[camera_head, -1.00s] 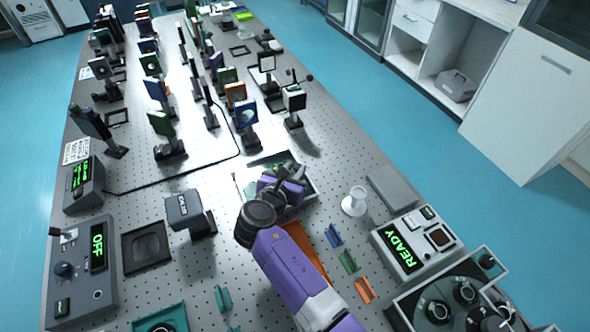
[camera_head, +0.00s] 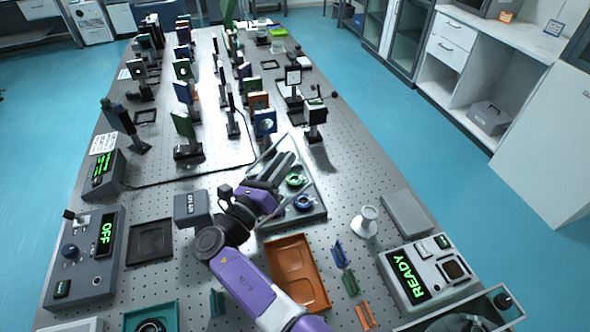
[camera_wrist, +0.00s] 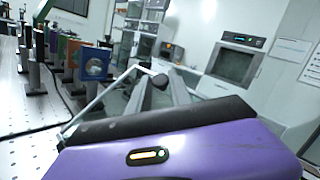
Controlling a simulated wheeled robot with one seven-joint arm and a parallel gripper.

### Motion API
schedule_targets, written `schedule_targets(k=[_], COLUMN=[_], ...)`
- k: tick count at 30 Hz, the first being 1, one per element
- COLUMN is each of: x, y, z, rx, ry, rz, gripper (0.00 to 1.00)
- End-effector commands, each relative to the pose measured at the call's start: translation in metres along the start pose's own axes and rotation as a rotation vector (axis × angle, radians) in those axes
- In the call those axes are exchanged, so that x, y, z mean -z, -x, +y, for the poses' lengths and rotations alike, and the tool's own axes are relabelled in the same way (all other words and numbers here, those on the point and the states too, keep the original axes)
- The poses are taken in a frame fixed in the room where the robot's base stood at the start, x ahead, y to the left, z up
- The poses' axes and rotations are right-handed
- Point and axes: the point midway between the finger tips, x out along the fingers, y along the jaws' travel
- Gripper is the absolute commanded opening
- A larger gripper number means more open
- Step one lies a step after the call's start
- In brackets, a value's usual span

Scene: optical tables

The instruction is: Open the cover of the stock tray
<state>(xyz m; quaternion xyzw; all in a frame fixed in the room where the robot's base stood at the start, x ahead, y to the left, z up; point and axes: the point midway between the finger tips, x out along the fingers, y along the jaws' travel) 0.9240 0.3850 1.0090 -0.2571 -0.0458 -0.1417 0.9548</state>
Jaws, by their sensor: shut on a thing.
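The grey stock tray (camera_head: 318,213) sits mid-table, with a green ring part (camera_head: 296,181) and a blue ring part (camera_head: 303,202) in it. Its clear, grey-framed cover (camera_head: 305,147) stands tilted up at the tray's far side. My gripper (camera_head: 284,163) reaches over the tray from the left, its grey fingers against the cover and shut on it. The exact contact is hard to see. In the wrist view the cover's frame (camera_wrist: 100,97) slants up in front of the purple gripper body, with a dark round knob (camera_wrist: 160,81) near the fingers.
An orange tray (camera_head: 298,270) lies in front of the stock tray. A white pedestal (camera_head: 366,222) and the READY box (camera_head: 428,270) stand to the right. Mounted optics, such as a blue one (camera_head: 265,122), stand close behind. A small dark camera-like box (camera_head: 191,206) stands left.

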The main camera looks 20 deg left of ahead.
Motion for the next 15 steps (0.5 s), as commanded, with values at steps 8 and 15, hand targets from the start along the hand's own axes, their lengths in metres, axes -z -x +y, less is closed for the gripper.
schedule_targets(k=[8, 15], x=[-0.024, -0.035], y=[0.019, 0.029], z=[0.009, 0.013], rx=[0.054, 0.082], ry=[0.13, 0.197], rz=[-0.142, -0.213], gripper=[0.0, 0.0])
